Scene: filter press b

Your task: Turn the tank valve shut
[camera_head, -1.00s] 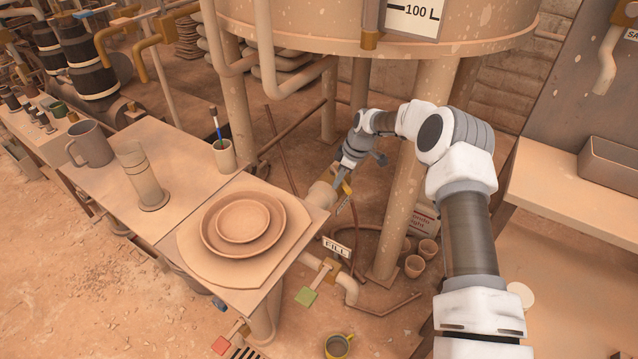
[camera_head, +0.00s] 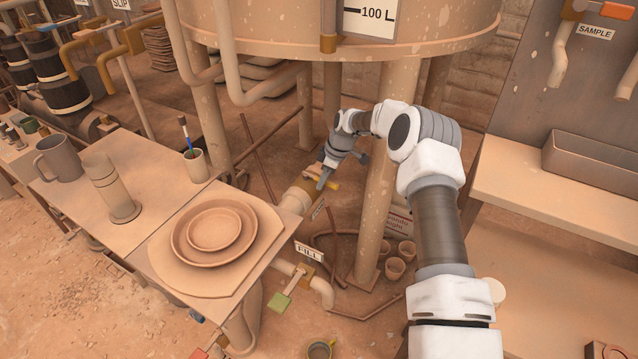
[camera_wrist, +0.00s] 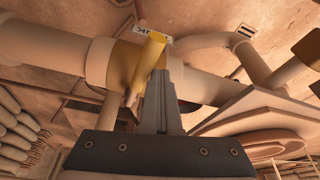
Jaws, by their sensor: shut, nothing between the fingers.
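The tank valve has a yellow lever (camera_wrist: 148,65) on a brass-coloured body (camera_wrist: 122,62) set in a thick beige pipe. In the wrist view a small label, partly hidden, lies behind the lever. My gripper (camera_wrist: 161,76) is shut and empty, its fingertips right beside the lever on its right. I cannot tell whether they touch it. In the head view the yellow lever (camera_head: 333,185) is small and partly hidden by my gripper (camera_head: 322,184), low under the tank by the table's far right corner.
The tank (camera_head: 270,25) stands above on thick legs, one (camera_head: 376,180) just right of my wrist. A table (camera_head: 160,255) with stacked plates (camera_head: 214,229) stands left. Small pots (camera_head: 396,268) stand on the floor.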

